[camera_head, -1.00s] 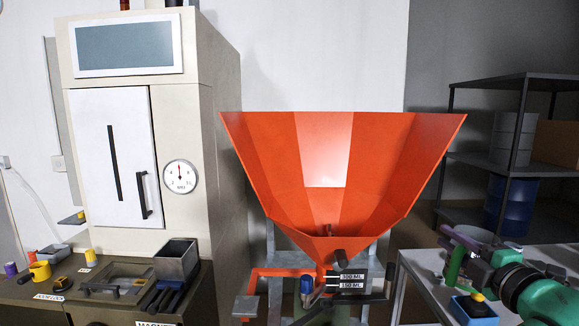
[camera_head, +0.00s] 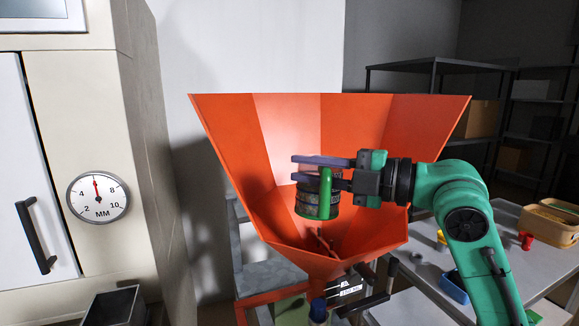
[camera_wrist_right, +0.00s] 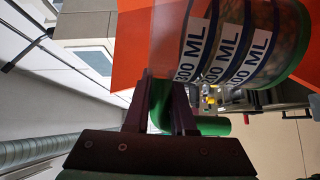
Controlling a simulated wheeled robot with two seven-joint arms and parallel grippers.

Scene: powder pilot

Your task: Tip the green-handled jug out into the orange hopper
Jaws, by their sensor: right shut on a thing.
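The jug (camera_head: 317,203) has a green handle, a green base and clear walls with dark grainy contents. My right gripper (camera_head: 308,168) is shut on its green handle (camera_head: 326,187) and holds it over the orange hopper (camera_head: 231,122). The jug looks close to upright in the head view. In the right wrist view the jug (camera_wrist_right: 289,38) shows several "ML" labels, and the gripper's dark fingers (camera_wrist_right: 172,108) close on the handle. My left gripper is not in view.
A cream cabinet (camera_head: 140,190) with a dial (camera_head: 98,197) stands at left. A grey open box (camera_head: 115,306) is at the lower left. At right a grey table (camera_head: 418,262) holds a blue tray (camera_head: 453,288) and a tan box (camera_head: 549,222). Dark shelves (camera_head: 430,66) stand behind.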

